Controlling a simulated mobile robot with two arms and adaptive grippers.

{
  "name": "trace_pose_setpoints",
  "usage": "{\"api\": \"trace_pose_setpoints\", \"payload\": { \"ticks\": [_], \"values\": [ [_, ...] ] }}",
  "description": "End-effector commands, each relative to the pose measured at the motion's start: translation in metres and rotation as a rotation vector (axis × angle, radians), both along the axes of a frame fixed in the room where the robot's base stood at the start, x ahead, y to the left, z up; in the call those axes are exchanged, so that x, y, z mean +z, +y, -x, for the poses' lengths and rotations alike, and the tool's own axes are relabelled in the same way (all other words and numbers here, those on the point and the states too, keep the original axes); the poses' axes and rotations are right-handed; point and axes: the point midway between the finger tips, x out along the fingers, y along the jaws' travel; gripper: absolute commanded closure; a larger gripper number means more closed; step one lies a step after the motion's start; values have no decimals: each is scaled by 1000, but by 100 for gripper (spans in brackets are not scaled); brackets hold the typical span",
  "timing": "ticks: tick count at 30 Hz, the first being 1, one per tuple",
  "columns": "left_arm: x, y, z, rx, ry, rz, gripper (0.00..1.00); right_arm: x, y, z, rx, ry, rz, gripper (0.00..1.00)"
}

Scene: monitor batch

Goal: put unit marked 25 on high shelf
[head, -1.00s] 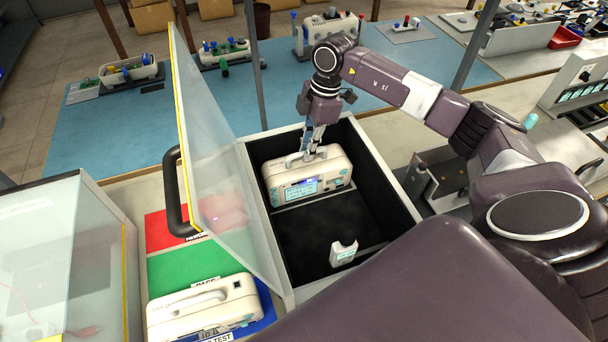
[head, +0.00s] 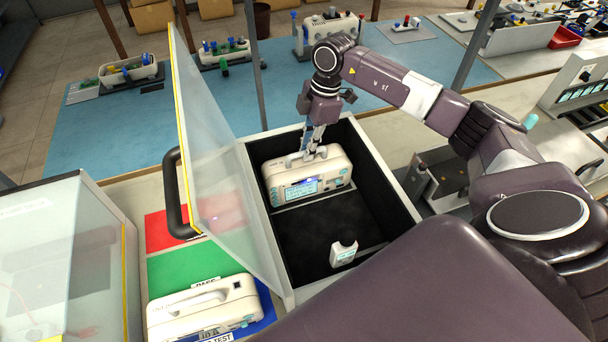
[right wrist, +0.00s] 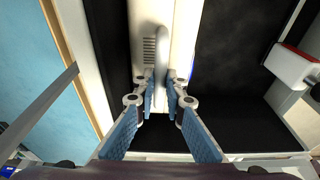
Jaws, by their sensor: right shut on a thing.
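A white monitor unit with a lit screen (head: 305,190) stands upright at the far end of a black-lined open box (head: 385,205). My right gripper (head: 310,152) reaches down from above and is shut on the unit's top handle. In the right wrist view, the fingers (right wrist: 160,98) close around the pale handle (right wrist: 160,50). A second white unit (head: 245,300) with a carry handle rests on a blue test patch at the lower left. I cannot read the number 25 on either unit. I cannot identify a high shelf. My left gripper is out of view.
The box's clear lid (head: 215,165) with a dark handle stands raised on the left. A small white device (head: 343,254) sits in the box's near part. Red (head: 165,232) and green (head: 180,265) patches lie left of the box. A clear-covered case (head: 65,265) is farther left.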

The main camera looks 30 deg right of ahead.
Motion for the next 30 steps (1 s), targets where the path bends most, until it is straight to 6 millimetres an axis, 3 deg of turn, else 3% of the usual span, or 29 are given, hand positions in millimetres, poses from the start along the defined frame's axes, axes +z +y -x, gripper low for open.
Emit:
{"api": "trace_pose_setpoints", "payload": {
  "ticks": [30],
  "values": [
    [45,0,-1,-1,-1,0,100,58,0,-1,0,-6,-2,100]
  ]
}}
